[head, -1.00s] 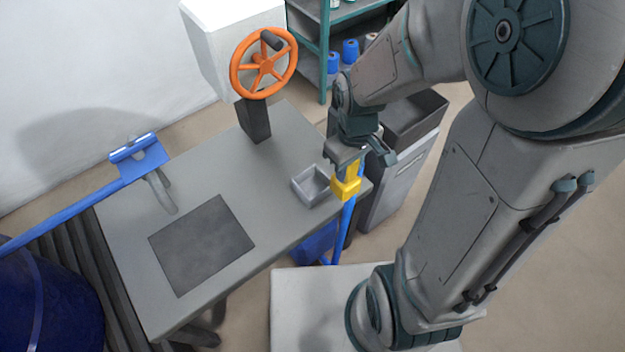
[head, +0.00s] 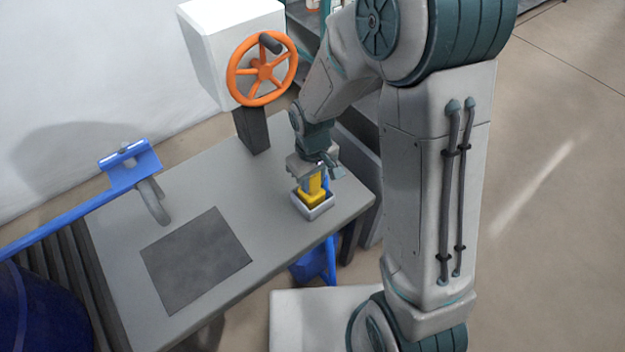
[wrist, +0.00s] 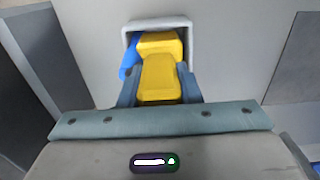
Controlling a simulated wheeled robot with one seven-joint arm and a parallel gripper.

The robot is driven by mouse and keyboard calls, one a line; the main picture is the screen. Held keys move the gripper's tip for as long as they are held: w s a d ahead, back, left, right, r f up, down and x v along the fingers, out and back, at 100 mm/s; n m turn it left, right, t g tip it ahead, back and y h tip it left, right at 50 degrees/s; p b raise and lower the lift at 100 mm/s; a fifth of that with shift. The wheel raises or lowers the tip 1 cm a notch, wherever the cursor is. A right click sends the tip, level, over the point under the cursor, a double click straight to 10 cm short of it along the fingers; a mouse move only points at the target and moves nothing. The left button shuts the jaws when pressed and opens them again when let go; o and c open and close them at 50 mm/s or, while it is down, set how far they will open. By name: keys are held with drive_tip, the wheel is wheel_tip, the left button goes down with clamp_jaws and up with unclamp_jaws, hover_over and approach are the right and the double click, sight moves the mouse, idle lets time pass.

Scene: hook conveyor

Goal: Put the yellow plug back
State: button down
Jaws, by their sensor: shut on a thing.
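The yellow plug (head: 312,196) is at the small grey tray (head: 323,213) near the table's right edge. It is upright, with its lower part inside or just over the tray's rim; I cannot tell whether it touches the bottom. My gripper (head: 318,176) is shut on the plug from above. In the wrist view the yellow plug (wrist: 160,75) lies between my fingers, with the pale tray rim (wrist: 157,24) around its far end. Something blue (wrist: 130,60) shows beside the plug there. My fingers hide part of the plug.
The grey table (head: 200,195) carries an orange handwheel (head: 262,70) on a dark post behind the tray. A dark square mat (head: 195,260) lies at the left front. A blue bar with a hook (head: 130,172) reaches in from the left. Bare tabletop surrounds the tray.

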drive_tip(key=shift+r, duration=0.1)
drive_tip(key=c, duration=1)
unclamp_jaws()
drive_tip(key=shift+c, duration=0.2)
wheel_tip(320, 180, up, 12)
drive_tip(key=p, duration=0.3)
drive_tip(key=s+d+r+m+t, duration=0.1)
drive_tip(key=s+d+r+m, duration=0.5)
drive_tip(key=s+d, duration=0.6)
drive_tip(key=shift+d+r+m+t, duration=0.2)
drive_tip(key=shift+r+m+t, duration=0.15)
drive_tip(key=shift+r, duration=0.4)
